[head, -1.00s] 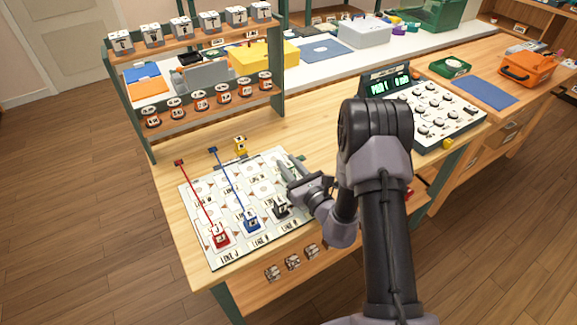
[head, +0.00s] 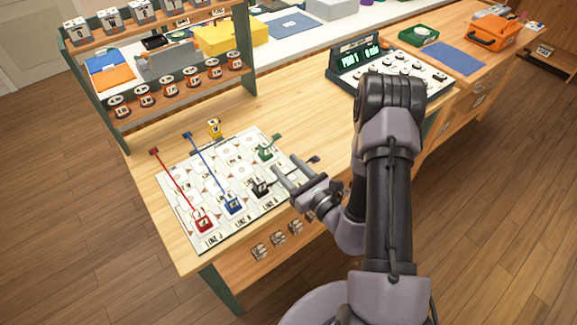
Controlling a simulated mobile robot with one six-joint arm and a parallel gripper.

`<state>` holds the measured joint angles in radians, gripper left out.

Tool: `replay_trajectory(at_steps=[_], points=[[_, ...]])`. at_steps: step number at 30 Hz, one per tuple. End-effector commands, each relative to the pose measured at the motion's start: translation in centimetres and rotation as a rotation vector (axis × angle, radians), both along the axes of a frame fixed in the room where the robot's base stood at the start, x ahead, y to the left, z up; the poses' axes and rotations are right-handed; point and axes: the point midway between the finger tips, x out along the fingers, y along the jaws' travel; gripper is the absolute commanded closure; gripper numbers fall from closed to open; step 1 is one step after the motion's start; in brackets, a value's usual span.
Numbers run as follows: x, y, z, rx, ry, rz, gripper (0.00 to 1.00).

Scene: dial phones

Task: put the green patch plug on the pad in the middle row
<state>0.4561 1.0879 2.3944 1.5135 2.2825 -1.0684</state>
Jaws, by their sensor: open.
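The green patch plug (head: 265,153) stands at the right side of the white pad board (head: 207,177), towards its far end, with a short green lead end beside it. The board has rows of pale pads with printed labels, too small to read surely. My gripper (head: 279,181) is open and empty. Its two fingers point left over the board's right edge, nearer to me than the green plug and apart from it. A black plug (head: 259,189) stands just left of the fingertips.
A blue plug (head: 233,204) and a red plug (head: 203,221) stand along the board's near row, with cords running to the far edge. A shelf rack (head: 160,92) stands behind; bare wood lies right of the board.

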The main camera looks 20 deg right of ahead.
Motion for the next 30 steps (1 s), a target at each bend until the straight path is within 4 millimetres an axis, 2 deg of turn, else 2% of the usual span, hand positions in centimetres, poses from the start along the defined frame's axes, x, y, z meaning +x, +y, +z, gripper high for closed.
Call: replay_trajectory(at_steps=[2,4,5,7,8,9,10,11,12,13,15,17,18,21,24,27,30], points=[[-0.6,0.1,0.4,0.0,-0.005,0.013,0.52],[-0.6,1.9,2.6,-0.008,-0.043,0.097,0.52],[-0.7,3.3,4.3,-0.016,-0.069,0.164,0.52],[-1.9,8.2,9.3,-0.06,-0.143,0.392,0.52],[-3.3,10.7,11.6,-0.097,-0.175,0.516,0.52],[-5.8,14.0,14.2,-0.167,-0.212,0.693,0.52],[-8.1,16.0,15.7,-0.233,-0.232,0.822,0.52],[-10.7,17.7,16.7,-0.312,-0.249,0.947,0.52],[-14.1,19.2,17.5,-0.437,-0.263,1.101,0.52],[-16.6,19.8,17.7,-0.55,-0.269,1.207,0.52],[-21.5,19.4,17.2,-0.866,-0.271,1.402,0.52],[-23.9,17.3,16.6,-1.175,-0.264,1.491,0.52],[-24.6,15.5,16.5,-1.38,-0.258,1.505,0.52],[-24.2,11.2,17.8,-1.817,-0.251,1.429,0.52],[-23.3,8.6,20.0,-2.087,-0.255,1.304,0.52],[-22.9,7.5,21.2,-2.197,-0.257,1.237,0.52],[-22.8,7.3,21.4,-2.214,-0.255,1.226,0.52]])
